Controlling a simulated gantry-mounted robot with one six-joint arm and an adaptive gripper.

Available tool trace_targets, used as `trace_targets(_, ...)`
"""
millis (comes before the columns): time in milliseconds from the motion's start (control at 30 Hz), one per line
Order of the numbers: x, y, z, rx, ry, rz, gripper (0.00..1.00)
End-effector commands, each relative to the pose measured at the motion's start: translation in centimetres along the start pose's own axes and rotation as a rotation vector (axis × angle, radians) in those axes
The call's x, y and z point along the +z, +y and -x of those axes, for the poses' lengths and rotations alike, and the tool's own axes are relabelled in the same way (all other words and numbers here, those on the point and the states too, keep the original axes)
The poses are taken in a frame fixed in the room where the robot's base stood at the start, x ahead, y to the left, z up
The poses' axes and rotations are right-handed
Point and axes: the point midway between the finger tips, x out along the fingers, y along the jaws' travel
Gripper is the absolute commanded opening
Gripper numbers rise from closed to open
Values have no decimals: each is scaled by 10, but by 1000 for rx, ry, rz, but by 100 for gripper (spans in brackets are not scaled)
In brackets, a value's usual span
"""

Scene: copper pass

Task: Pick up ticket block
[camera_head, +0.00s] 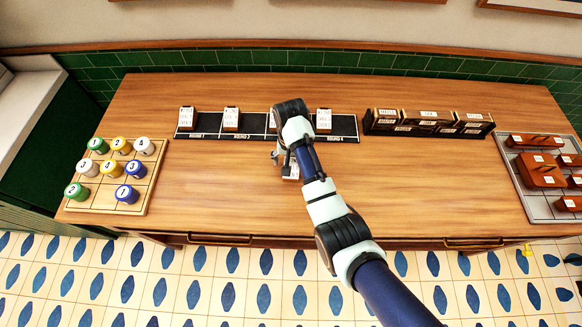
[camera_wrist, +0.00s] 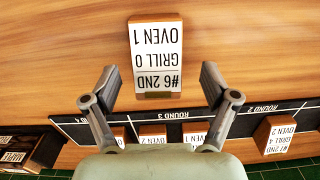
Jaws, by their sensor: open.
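A ticket block (camera_wrist: 156,54) with a white label reading "#6 2ND GRILL 0 OVEN 1" lies on the wooden table in the wrist view, upside down to the camera. In the head view the ticket block (camera_head: 291,172) is mostly hidden under my arm. My gripper (camera_wrist: 158,78) is open in the wrist view, its two fingers on either side of the block's near end, with nothing held. In the head view my gripper (camera_head: 282,157) is largely hidden by my wrist. I cannot tell how high the fingers are above the table.
A black rack (camera_head: 205,134) marked with rounds holds several other ticket blocks behind the gripper. A dark box row (camera_head: 428,122) stands to its right. A board (camera_head: 153,187) with numbered cylinders is at left, a grey tray (camera_head: 541,208) with brown blocks at right. The front table is clear.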

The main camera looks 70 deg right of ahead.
Motion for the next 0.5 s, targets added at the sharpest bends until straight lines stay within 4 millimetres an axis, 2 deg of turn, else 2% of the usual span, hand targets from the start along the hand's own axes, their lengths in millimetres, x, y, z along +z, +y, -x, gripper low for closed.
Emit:
trace_targets(33, 0, 3, -13, 2, -4, -1, 85)
trace_targets(133, 0, 3, -28, 1, -3, 1, 85)
trace_targets(400, 0, 3, -33, 0, -1, 1, 85)
trace_targets(433, 0, 3, -33, 0, -1, 1, 84)
trace_targets(500, 0, 3, -33, 0, -1, 1, 72)
